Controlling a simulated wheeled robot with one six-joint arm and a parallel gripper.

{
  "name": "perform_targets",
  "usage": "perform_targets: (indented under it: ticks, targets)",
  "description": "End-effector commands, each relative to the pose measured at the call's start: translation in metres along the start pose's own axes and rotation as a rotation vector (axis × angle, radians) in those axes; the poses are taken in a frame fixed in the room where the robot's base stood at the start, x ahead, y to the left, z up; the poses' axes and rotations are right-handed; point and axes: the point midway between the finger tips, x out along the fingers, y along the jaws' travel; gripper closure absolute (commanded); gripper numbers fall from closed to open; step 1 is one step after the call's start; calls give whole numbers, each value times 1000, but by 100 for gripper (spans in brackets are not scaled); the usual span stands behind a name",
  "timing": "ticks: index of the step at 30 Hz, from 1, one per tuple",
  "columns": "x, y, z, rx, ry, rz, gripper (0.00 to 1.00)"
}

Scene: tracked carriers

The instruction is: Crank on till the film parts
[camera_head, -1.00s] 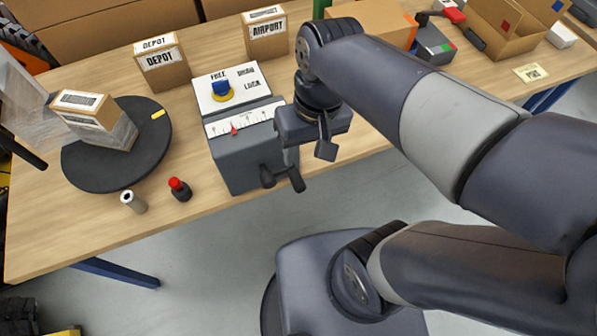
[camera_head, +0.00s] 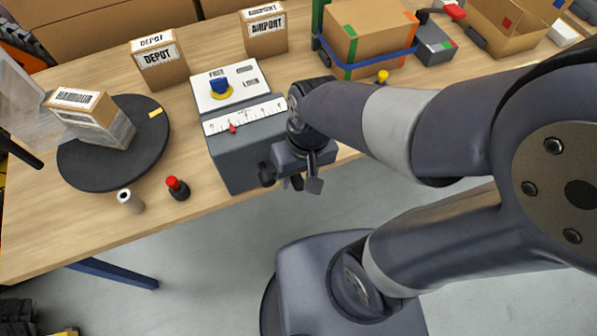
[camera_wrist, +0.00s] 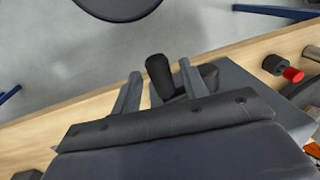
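The grey crank box (camera_head: 235,160) stands at the table's front edge. Its top has a blue knob (camera_head: 220,86) on a yellow base, by the words FREE and LOCK, and a white scale with a red pointer (camera_head: 232,127). The crank's black handle (camera_wrist: 160,76) stands between the fingers of my open gripper (camera_wrist: 160,82), with gaps on both sides. In the head view my gripper (camera_head: 306,182) is at the box's right front. A carton marked HARBOUR (camera_head: 82,101) sits on the dark turntable (camera_head: 88,172). Clear film (camera_head: 24,105) spans from it towards the left edge.
DEPOT (camera_head: 160,67) and AIRPORT (camera_head: 264,38) cartons stand behind. A blue-strapped carton (camera_head: 365,35) is at the back right. The table's front left is clear.

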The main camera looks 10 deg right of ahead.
Motion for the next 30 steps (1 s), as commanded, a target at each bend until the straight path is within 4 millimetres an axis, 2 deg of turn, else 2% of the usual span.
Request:
perform_targets:
  ticks: [2, 15, 20, 30]
  targets:
    - [0, 0, 0, 0, 0, 0, 65]
    - [0, 0, 0, 0, 0, 0, 100]
    - [-3, -1, 0, -4, -3, 20, 100]
    - [-12, -9, 1, -9, -7, 196, 100]
